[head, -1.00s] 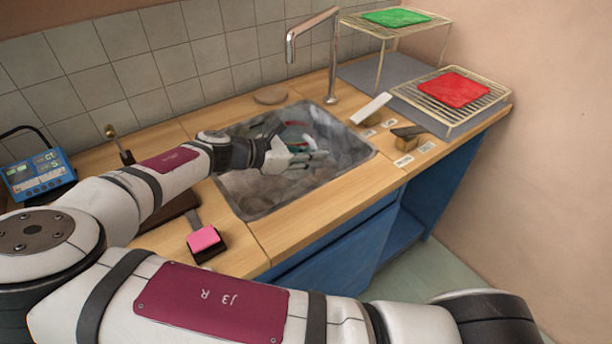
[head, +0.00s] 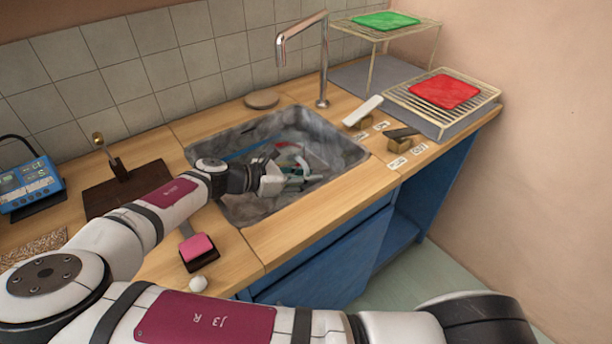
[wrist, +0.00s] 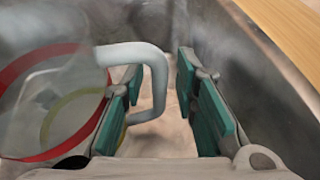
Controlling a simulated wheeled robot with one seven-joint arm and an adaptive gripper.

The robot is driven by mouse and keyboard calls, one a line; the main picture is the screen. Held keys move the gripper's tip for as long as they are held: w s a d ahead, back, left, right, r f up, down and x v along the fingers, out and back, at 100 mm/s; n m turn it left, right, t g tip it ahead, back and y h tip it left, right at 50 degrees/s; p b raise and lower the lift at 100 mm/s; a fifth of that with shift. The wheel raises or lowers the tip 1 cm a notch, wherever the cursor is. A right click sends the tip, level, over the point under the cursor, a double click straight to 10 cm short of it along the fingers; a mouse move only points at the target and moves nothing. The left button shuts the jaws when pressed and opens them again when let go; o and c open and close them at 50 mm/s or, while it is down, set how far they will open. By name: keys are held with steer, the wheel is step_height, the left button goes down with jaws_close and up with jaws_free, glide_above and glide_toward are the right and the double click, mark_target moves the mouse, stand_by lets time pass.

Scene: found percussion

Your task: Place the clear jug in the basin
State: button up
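The basin (head: 226,208) is a grey metal sink set into the wooden counter, with a blurry grey interior. The clear jug (wrist: 50,85) shows on the left of the wrist view, see-through with a red band and a pale handle (wrist: 157,75). In the head view, a red and pale part of the jug (head: 286,153) shows inside the basin, partly hidden by my gripper. My gripper (head: 297,182) is low inside the basin. In the wrist view its teal-padded fingers (wrist: 165,105) are apart, with the handle between them, nearer the left finger. I cannot tell whether they touch.
A tall metal tap (head: 322,60) stands behind the basin. Wire racks with a green cloth (head: 386,21) and a red cloth (head: 445,91) are at the right. A blue device (head: 28,186) stands left.

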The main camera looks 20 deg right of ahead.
steer(key=shift+a+r, duration=0.1)
steer(key=shift+r, duration=0.05)
steer(key=v, duration=0.7)
steer(key=shift+a, duration=0.15)
stand_by(0.4)
